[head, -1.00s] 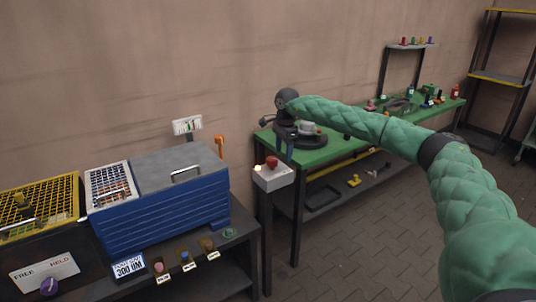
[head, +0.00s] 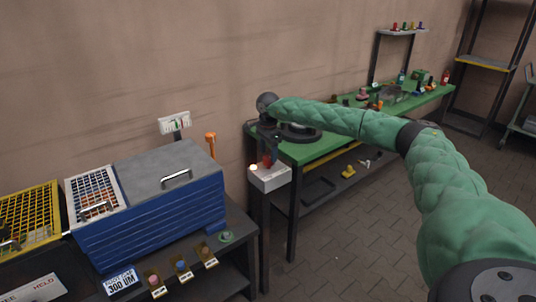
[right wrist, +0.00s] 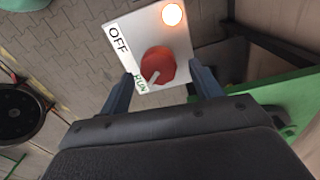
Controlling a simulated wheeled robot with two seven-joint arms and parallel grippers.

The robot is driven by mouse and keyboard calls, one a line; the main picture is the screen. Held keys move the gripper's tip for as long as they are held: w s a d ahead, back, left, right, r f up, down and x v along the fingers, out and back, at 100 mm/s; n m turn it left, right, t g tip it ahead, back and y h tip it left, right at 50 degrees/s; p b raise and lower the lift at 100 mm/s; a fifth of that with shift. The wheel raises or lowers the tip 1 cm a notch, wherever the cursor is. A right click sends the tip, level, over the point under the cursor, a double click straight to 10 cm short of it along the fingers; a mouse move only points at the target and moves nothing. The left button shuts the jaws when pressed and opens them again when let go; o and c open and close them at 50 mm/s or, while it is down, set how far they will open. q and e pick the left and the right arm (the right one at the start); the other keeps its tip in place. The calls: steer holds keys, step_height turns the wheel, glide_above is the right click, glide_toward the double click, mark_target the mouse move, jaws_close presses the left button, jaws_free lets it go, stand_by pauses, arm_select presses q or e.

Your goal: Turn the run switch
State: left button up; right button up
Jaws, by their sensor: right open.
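The run switch is a red knob (right wrist: 158,66) with a pale pointer on a white-faced box (head: 270,180), which stands on a post between two benches. In the right wrist view the pointer aims at the green RUN label (right wrist: 140,84), away from the OFF label (right wrist: 118,40). A round lamp (right wrist: 172,14) on the box glows orange-white. My right gripper (right wrist: 162,73) is open, with one finger on each side of the knob; contact cannot be told. In the head view the gripper (head: 268,155) points down at the box and partly hides the knob. My left gripper is not in view.
A blue cabinet (head: 150,212) with a handle stands left of the box, with several labelled pieces before it. A green-topped bench (head: 315,150) with a round dark fixture (head: 300,134) lies right behind the box. Paved floor (head: 345,220) is clear in front.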

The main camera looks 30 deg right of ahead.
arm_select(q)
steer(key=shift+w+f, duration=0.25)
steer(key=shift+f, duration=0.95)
arm_select(e)
steer(key=shift+f, duration=1.1)
steer(key=shift+s, duration=0.1)
steer(key=c, duration=1)
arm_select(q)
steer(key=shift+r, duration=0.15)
